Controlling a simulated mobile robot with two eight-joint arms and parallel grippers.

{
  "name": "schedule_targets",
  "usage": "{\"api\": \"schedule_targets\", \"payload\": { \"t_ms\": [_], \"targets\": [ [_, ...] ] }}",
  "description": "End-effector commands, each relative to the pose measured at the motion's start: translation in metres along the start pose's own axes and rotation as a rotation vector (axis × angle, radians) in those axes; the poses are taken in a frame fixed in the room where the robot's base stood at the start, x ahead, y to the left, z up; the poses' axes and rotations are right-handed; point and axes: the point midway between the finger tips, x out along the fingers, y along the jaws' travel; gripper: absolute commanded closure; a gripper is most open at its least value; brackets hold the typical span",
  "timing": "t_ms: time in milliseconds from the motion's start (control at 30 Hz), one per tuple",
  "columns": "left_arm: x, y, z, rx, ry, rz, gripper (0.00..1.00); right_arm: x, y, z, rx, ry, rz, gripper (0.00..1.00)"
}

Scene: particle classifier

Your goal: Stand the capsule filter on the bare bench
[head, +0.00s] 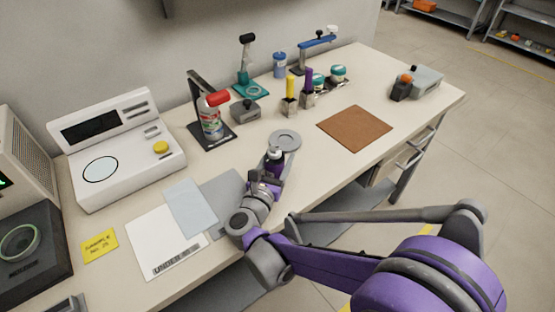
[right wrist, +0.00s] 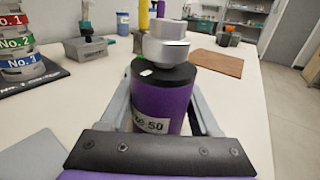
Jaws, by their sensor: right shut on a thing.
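The capsule filter (right wrist: 160,105) is a purple cylinder with a black top, a pale metal fitting above it and a white label ending in "50". My right gripper (head: 268,173) is shut around it, with one finger on each side in the right wrist view. The capsule filter (head: 275,157) looks about upright in the head view, near the middle of the bench (head: 330,167). Its lower end is hidden, so I cannot tell whether it touches the bench. My left gripper is not in view.
A grey round plate (head: 285,139) lies just behind the capsule filter. A brown mat (head: 354,128) is to the right, with bare bench between. Papers (head: 165,242) and a grey sheet lie to the left.

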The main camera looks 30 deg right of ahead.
Motion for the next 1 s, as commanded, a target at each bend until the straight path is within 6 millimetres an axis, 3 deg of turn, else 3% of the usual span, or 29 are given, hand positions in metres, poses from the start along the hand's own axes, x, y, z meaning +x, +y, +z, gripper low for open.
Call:
{"api": "schedule_targets", "payload": {
  "t_ms": [267,300,433,800,1000],
  "targets": [
    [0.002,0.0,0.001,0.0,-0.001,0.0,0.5,0.0,0.0,-0.002,0.0,-0.001,0.0,1.0],
    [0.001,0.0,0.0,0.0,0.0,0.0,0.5,0.0,0.0,-0.002,0.0,0.0,0.0,0.31],
    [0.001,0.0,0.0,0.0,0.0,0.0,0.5,0.0,0.0,-0.001,0.0,0.0,0.0,0.08],
    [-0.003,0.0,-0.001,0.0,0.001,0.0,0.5,-0.001,0.0,0.004,0.001,-0.001,0.001,0.07],
    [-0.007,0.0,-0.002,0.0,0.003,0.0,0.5,-0.033,0.001,0.003,0.002,0.0,0.006,0.07]
  ]
}}
